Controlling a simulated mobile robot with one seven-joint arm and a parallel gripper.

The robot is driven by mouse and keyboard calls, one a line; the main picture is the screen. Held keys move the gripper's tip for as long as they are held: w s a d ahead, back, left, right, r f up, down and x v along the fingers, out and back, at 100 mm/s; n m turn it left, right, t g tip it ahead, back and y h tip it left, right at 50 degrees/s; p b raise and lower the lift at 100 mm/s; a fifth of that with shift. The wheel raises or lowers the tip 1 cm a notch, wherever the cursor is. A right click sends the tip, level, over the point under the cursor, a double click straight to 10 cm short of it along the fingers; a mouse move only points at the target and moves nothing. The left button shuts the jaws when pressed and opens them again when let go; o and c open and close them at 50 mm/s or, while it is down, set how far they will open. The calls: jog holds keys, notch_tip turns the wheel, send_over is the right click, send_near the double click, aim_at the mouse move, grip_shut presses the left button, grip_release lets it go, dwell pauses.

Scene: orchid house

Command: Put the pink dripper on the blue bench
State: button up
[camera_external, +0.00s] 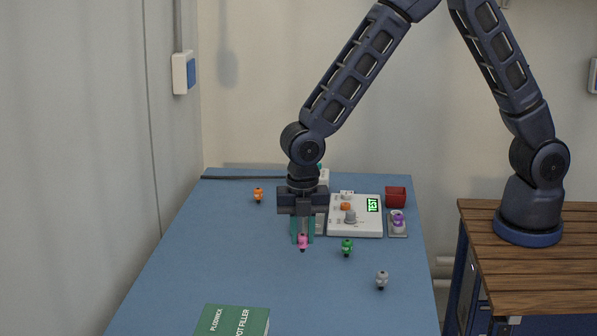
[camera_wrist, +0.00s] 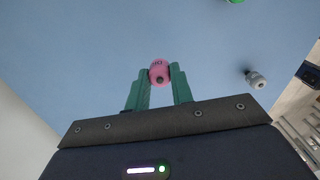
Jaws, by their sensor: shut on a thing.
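The pink dripper (camera_external: 303,242) is between the teal fingers of my gripper (camera_external: 302,232), above or at the blue bench (camera_external: 220,255). In the wrist view the pink dripper (camera_wrist: 159,72) sits between the two fingertips (camera_wrist: 159,76), and both touch it. My gripper is shut on it and points down. I cannot tell whether the dripper touches the bench surface. The bench around it looks bare.
A green dripper (camera_external: 347,247) and a grey dripper (camera_external: 382,280) stand to the right. An orange one (camera_external: 258,195) is behind left. A white device (camera_external: 340,228), a red box (camera_external: 396,196) and a purple dripper (camera_external: 398,222) are behind right. A green book (camera_external: 232,321) lies in front.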

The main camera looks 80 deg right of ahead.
aim_at(303, 254)
jog(key=shift+f, duration=2.6)
jog(key=shift+f, duration=0.1)
jog(key=o, duration=1)
jog(key=shift+c, duration=0.2)
